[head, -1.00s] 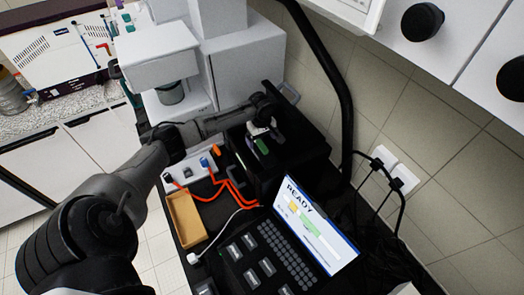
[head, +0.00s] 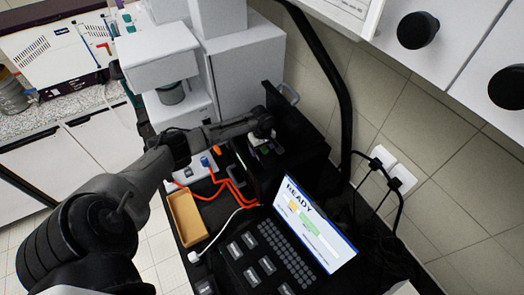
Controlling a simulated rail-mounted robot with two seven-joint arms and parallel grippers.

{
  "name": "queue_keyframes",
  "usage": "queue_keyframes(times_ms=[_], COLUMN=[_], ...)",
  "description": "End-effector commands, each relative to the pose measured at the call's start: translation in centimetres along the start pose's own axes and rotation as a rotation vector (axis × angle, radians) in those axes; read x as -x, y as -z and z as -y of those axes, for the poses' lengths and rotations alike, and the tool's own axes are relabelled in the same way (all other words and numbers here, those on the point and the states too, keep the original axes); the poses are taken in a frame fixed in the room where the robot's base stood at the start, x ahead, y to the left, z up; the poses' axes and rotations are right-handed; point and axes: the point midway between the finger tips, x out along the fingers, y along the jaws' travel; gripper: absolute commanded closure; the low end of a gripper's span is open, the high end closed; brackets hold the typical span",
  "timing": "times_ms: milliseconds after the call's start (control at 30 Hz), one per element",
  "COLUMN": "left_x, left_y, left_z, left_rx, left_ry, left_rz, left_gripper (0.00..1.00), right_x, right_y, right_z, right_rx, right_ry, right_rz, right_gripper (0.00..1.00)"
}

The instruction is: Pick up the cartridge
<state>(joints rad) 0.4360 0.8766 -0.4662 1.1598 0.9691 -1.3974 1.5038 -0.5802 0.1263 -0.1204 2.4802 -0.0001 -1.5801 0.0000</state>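My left arm reaches in from the left across the black bench. Its gripper (head: 264,143) points down over the top of a black box (head: 297,150) at the back of the bench. A small green-topped piece (head: 267,150), possibly the cartridge, shows only partly beneath the gripper. The wrist and fingers hide most of it, and I cannot tell whether the fingers are around it, touching it or apart from it. The finger opening is too small and dark to read. My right gripper is not in view.
An open laptop (head: 316,227) reading READY stands in front of the box. A shallow tan tray (head: 186,217) lies to its left, with orange and white cables between. A white machine (head: 160,62) stands behind my arm. A thick black post (head: 342,92) rises right of the box.

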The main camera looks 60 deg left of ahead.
Motion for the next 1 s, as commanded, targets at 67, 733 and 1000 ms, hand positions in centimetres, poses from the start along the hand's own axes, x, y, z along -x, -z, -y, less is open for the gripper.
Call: queue_keyframes(times_ms=[67, 733, 1000], left_x=[0.0, 0.3, 3.9], left_y=[0.0, 0.1, 0.1], left_z=[0.0, 0.0, -0.1], left_rx=[0.000, 0.001, -0.001], left_ry=[0.000, -0.002, -0.004], left_rz=[0.000, -0.001, -0.002], left_gripper=[0.32, 0.72, 0.72], right_x=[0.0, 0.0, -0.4], right_y=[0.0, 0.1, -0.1], right_z=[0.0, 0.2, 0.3], right_rx=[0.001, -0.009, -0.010], right_ry=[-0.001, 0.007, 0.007], right_rz=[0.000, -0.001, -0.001], right_gripper=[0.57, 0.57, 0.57])
